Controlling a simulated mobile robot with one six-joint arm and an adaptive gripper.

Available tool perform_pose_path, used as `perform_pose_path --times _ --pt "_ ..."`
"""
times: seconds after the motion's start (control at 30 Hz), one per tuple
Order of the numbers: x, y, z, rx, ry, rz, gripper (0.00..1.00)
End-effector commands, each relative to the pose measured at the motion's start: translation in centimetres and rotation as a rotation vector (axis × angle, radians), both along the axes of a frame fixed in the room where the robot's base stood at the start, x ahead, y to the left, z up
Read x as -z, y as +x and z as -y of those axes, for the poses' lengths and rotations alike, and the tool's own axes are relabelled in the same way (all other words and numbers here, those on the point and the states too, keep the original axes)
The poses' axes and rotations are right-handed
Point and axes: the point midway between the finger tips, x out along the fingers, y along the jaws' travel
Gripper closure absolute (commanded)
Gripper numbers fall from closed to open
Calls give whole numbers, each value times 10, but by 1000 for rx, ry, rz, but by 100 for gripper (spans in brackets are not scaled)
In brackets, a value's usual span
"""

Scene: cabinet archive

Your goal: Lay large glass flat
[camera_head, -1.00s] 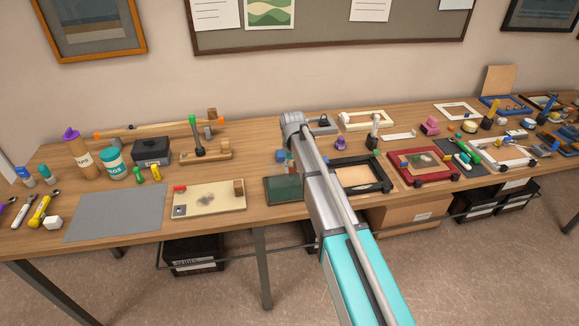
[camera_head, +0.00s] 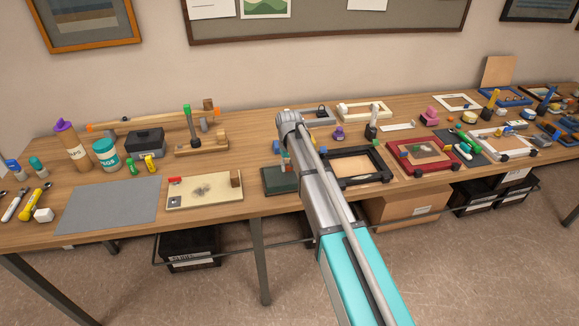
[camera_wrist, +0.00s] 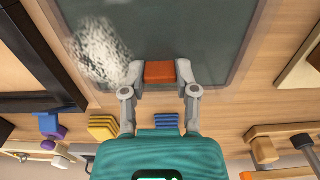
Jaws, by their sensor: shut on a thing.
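In the wrist view, my gripper (camera_wrist: 160,78) is shut on a small orange-red block (camera_wrist: 160,71). The block sits at the near edge of a large dark, greenish, glass-like sheet (camera_wrist: 185,30) with paler borders and rounded corners. A white speckled patch (camera_wrist: 98,50) shows on its left part. I cannot tell how much of the dark colour is a surface seen through the glass, or whether the sheet touches what is below. In the head view, my arm hides the gripper; a dark green slab (camera_head: 280,181) lies left of the arm.
A black frame (camera_head: 372,177) lies close right of my arm, with a red frame (camera_head: 424,171) beyond. A beige board (camera_head: 204,200) lies left of the green slab. A grey mat (camera_head: 110,205) offers free room further left. Yellow and blue ribbed blocks (camera_wrist: 103,127) show beside the gripper.

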Motion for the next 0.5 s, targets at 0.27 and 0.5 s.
perform_pose_path --times 0.27,0.5 --pt "18 0 0 1 0 0 100" --pt "20 0 1 1 0 0 100"
